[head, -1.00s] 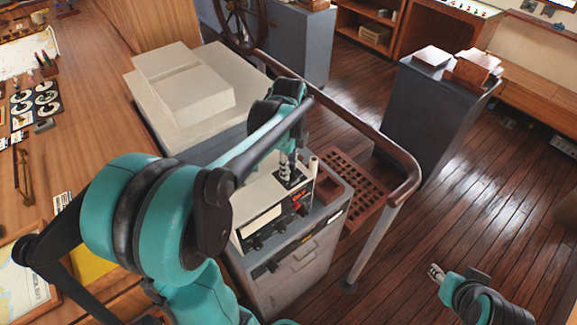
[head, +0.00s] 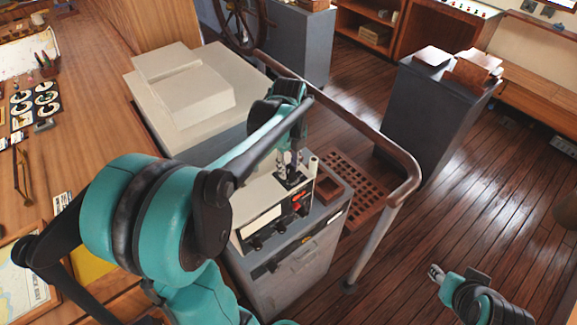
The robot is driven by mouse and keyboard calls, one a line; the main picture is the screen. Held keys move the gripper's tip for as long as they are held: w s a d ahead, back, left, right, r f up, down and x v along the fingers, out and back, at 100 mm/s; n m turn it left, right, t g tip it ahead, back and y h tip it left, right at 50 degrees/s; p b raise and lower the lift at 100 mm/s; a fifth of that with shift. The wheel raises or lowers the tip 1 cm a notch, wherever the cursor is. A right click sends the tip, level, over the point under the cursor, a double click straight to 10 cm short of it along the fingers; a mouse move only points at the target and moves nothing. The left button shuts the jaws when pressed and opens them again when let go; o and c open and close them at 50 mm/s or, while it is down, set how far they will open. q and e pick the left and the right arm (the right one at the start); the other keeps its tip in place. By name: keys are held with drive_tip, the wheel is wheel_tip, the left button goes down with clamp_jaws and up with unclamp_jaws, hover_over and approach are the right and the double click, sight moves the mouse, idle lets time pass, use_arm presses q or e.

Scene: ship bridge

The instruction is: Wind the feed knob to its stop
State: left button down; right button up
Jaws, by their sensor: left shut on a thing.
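A cream control unit (head: 262,219) with a dark front panel stands on the grey cabinet in the head view. My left gripper (head: 291,170) points down onto a small black plate (head: 284,182) on the unit's top. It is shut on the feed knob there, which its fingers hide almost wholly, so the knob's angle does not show. My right gripper (head: 437,273) hangs empty over the floor at the lower right, apart from everything; its fingers are too small to judge.
A brown handrail (head: 372,137) on a pale post curves behind and right of the grey cabinet (head: 305,262). A pale cylinder (head: 313,165) stands close right of my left gripper. A wooden grating (head: 354,190) lies beyond the cabinet. The wooden floor at right is clear.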

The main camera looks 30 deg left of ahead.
sight(289, 169)
use_arm(q)
drive_tip(key=c, duration=1.2)
unclamp_jaws()
wheel_tip(289, 169, up, 12)
